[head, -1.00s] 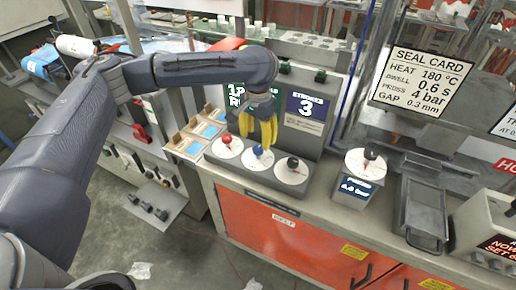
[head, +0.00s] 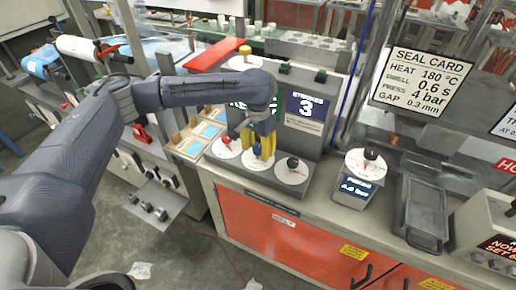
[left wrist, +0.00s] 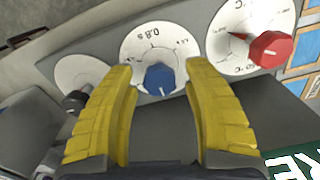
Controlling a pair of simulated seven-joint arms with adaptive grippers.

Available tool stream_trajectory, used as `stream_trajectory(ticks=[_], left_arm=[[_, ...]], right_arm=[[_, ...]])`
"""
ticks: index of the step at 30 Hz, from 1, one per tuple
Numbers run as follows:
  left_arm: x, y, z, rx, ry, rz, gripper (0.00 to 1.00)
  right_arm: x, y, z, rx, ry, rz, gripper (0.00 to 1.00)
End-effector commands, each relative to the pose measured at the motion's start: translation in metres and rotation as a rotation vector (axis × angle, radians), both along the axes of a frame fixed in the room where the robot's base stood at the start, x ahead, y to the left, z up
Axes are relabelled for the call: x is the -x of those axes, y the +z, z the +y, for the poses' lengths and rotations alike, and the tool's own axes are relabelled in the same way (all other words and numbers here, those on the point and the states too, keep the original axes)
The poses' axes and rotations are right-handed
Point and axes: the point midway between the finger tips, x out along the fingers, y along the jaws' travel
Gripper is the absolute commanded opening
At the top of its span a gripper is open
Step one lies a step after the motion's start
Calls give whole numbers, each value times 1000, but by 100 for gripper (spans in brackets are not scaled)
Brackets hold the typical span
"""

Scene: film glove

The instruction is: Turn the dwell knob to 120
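My left gripper (head: 262,145) is at the middle dial of a grey three-dial panel, its yellow fingers pointing down. In the left wrist view the fingers (left wrist: 157,70) are open, one on each side of the blue knob (left wrist: 159,80), with gaps on both sides. That knob sits on a white dial (left wrist: 150,42) marked 0.8 s, probably the dwell dial; I see no 120 mark. The red knob (left wrist: 271,49) and its white °C dial lie right of it, and the black knob (left wrist: 75,101) left. In the head view the red knob (head: 226,138) is left and the black knob (head: 293,163) right.
A seal card (head: 418,80) reads heat 180 °C, dwell 0.6 s, press 4 bar, gap 0.3 mm. A display (head: 306,107) behind the dials shows 3. A separate dial box (head: 357,188) and a grey tray (head: 424,211) stand to the right.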

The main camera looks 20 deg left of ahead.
Motion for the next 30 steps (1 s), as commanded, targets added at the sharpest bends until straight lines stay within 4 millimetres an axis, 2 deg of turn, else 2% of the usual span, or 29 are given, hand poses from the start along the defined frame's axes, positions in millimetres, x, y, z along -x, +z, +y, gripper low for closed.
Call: stream_trajectory(ticks=[2,12,23,30], left_arm=[[0,0,0,0,0,0,40],[0,0,0,0,0,0,0],[0,1,0,0,-52,-1,0],[0,1,0,-1,-220,0,0]], right_arm=[[0,0,0,0,0,0,0],[0,0,0,0,0,0,0],[0,0,0,0,0,0,0],[0,0,0,0,0,0,0]])
